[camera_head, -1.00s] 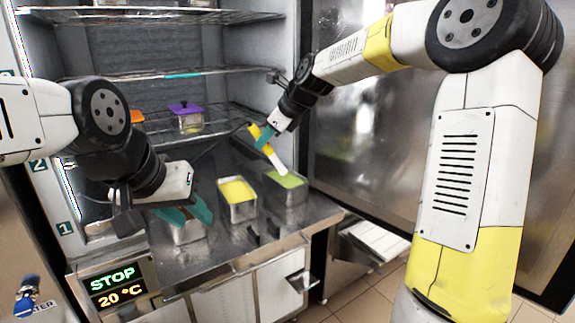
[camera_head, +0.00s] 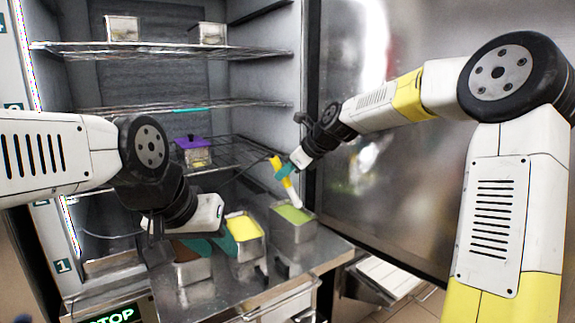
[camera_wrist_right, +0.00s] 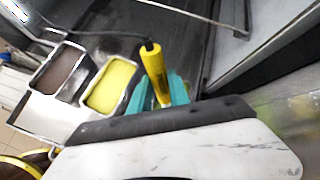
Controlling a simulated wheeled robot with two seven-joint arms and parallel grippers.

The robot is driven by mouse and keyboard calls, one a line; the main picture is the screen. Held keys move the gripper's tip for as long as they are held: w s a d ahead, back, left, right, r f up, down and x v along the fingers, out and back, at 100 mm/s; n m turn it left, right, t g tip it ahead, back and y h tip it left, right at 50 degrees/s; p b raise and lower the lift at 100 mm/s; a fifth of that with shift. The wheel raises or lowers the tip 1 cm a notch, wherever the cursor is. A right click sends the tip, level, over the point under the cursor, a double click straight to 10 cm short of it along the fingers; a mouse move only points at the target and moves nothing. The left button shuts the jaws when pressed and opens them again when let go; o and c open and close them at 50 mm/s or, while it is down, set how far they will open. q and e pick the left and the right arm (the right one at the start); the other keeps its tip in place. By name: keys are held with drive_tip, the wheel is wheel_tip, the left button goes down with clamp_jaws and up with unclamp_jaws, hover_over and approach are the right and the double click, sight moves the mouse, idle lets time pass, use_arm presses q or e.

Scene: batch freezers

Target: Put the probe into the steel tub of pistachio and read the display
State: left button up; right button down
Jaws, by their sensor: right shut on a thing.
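The probe (camera_head: 284,180) has a yellow handle and a white lower part. My right gripper (camera_head: 282,170) is shut on its handle; the wrist view shows the yellow handle (camera_wrist_right: 155,72) between the teal fingers (camera_wrist_right: 161,88). The probe slants down to the right, its white end over the green pistachio in the steel tub (camera_head: 293,233). I cannot tell whether the tip touches the pistachio. My left gripper (camera_head: 213,245) is open, fingers apart, above the brown and yellow tubs.
A yellow-filled tub (camera_head: 246,252) stands left of the pistachio, and a brown-filled tub (camera_head: 192,270) further left. Behind is an open cabinet with wire shelves (camera_head: 165,47) and a purple-lidded tub (camera_head: 196,157). A steel door (camera_head: 400,200) stands at the right.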

wheel_tip(320, 180, down, 7)
drive_tip(key=shift+f, duration=0.15)
idle(0.7)
idle(1.6)
drive_tip(key=shift+r, duration=5)
